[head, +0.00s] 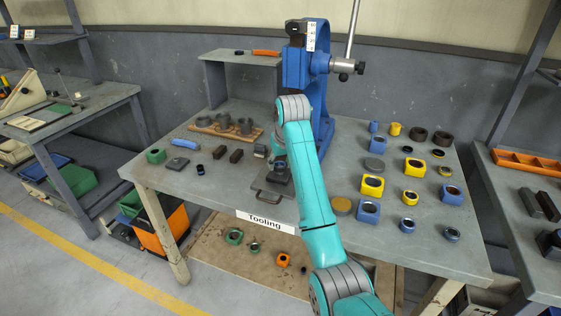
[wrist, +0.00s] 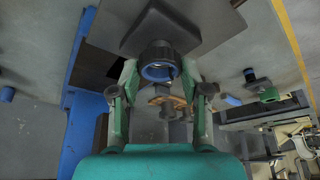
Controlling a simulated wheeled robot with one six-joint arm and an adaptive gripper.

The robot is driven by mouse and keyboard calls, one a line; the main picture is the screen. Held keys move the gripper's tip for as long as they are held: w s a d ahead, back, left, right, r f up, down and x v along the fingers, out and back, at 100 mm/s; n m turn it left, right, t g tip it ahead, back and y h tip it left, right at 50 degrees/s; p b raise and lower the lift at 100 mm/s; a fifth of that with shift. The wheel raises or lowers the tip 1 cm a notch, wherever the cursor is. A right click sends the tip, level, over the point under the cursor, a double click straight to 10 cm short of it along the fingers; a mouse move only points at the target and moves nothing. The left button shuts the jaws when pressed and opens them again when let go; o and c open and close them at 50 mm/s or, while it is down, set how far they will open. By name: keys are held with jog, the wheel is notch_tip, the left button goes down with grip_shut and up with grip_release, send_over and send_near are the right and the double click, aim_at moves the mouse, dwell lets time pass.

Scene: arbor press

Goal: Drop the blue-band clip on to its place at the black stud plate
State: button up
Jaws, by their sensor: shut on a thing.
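My gripper (wrist: 159,78) is shut on the blue-band clip (wrist: 158,73), a dark round ring with a blue band, seen between the fingers in the wrist view. A dark block (wrist: 135,36) shows just beyond the clip; the gap between them cannot be judged. In the head view, my gripper (head: 280,163) is over a dark plate with a handle (head: 272,196) at the front of the press, which looks like the black stud plate. My arm covers part of this area, and no stud can be made out.
The blue arbor press (head: 322,100) stands right behind my gripper. Blue, yellow and dark rings and blocks, such as a yellow block (head: 372,187), crowd the right of the bench (head: 220,190). A wooden rack (head: 226,131) with grey cups stands at left.

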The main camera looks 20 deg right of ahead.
jog(key=shift+f, duration=0.3)
dwell(0.4)
jog(key=o, duration=0.8)
